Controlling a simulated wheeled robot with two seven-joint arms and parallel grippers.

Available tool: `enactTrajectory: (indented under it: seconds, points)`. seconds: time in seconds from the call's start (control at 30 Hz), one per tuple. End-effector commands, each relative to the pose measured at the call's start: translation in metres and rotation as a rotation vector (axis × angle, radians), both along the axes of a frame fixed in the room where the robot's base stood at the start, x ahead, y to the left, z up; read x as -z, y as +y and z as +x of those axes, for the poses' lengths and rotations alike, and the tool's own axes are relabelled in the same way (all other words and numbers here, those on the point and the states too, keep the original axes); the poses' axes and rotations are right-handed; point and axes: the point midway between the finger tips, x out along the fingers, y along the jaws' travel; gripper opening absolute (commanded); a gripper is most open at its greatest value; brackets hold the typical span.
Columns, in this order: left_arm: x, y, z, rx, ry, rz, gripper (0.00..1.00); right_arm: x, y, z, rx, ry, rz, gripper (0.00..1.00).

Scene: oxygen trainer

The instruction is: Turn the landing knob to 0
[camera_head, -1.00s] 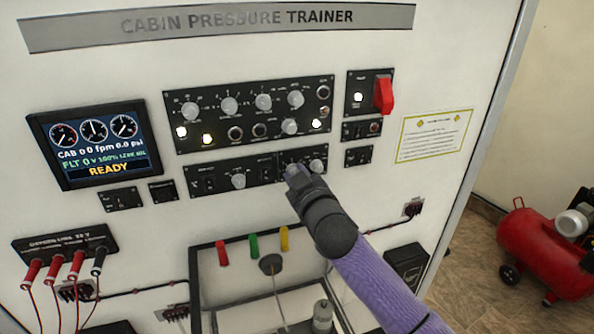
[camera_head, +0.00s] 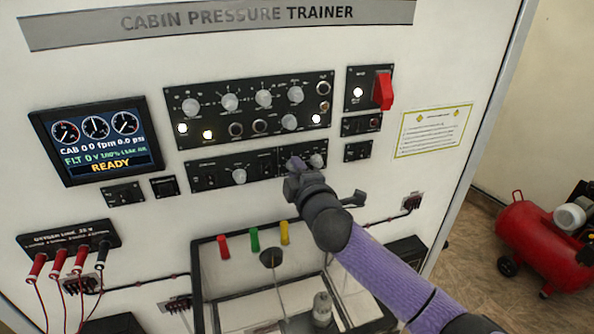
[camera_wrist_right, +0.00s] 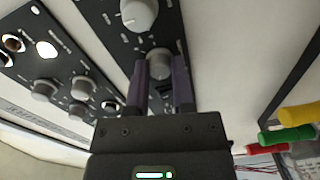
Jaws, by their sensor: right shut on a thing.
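The lower control panel (camera_head: 208,180) on the trainer carries several grey knobs with small labels that I cannot read. My right gripper (camera_head: 292,166) is at the right half of this panel and covers part of it. In the right wrist view its two purple-grey fingers (camera_wrist_right: 158,82) are shut on a grey knob (camera_wrist_right: 159,62), one on each side. My left gripper is not in view.
The upper panel (camera_head: 270,112) with several knobs and lit buttons is just above. A red switch (camera_head: 383,90) is at the upper right. The screen (camera_head: 97,140) reads READY. Red, green (camera_head: 254,246) and yellow tubes stick out below, above a clear-fronted box.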

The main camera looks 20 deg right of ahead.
Motion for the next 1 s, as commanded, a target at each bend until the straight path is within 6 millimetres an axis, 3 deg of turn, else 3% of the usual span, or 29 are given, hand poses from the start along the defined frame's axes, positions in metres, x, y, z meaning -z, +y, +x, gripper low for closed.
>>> enactTrajectory:
  seconds: [0.5,1.0]
  points:
    - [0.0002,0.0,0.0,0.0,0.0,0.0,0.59,0.0017,0.0006,-0.0003,-0.001,-0.007,-0.315,0.0]
    - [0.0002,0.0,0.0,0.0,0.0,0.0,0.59,0.0019,0.0006,-0.0003,-0.001,-0.008,-0.373,0.0]
